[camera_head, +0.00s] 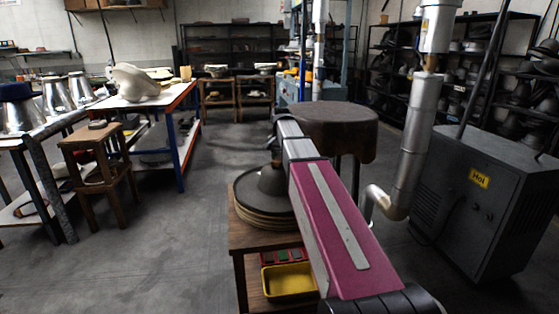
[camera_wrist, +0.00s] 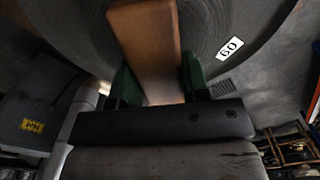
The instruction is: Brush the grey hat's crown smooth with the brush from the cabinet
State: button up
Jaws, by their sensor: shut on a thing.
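The grey hat (camera_head: 274,181) lies crown up, its wide brim on top of a stack of hat brims on a wooden stand (camera_head: 240,240). In the wrist view, a curved dark grey surface with a white "60" tag (camera_wrist: 231,47) fills the top, and I take it as the hat. My gripper (camera_wrist: 160,82) has green fingers shut on the brown wooden brush (camera_wrist: 146,35). The brush extends over the grey surface; its bristles are hidden, and I cannot tell whether it touches. In the head view, my arm hides the fingers and brush above the crown.
A brown round-topped stand (camera_head: 335,125) is just behind and right of the hat. A grey machine marked "Hot" (camera_head: 490,190) and a silver pipe (camera_head: 415,140) stand right. A yellow bin (camera_head: 288,281) sits below the hat. Open floor (camera_head: 180,240) lies left, before a wooden stool (camera_head: 95,160).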

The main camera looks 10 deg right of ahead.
jog(key=shift+w+d, duration=0.25)
jog(key=shift+w, duration=0.25)
jog(key=shift+s, duration=0.1)
jog(key=shift+s+a, duration=0.3)
jog(key=shift+s, duration=0.2)
jog(key=shift+s+a, duration=0.25)
jog(key=shift+s, duration=0.2)
jog(key=shift+r, duration=4)
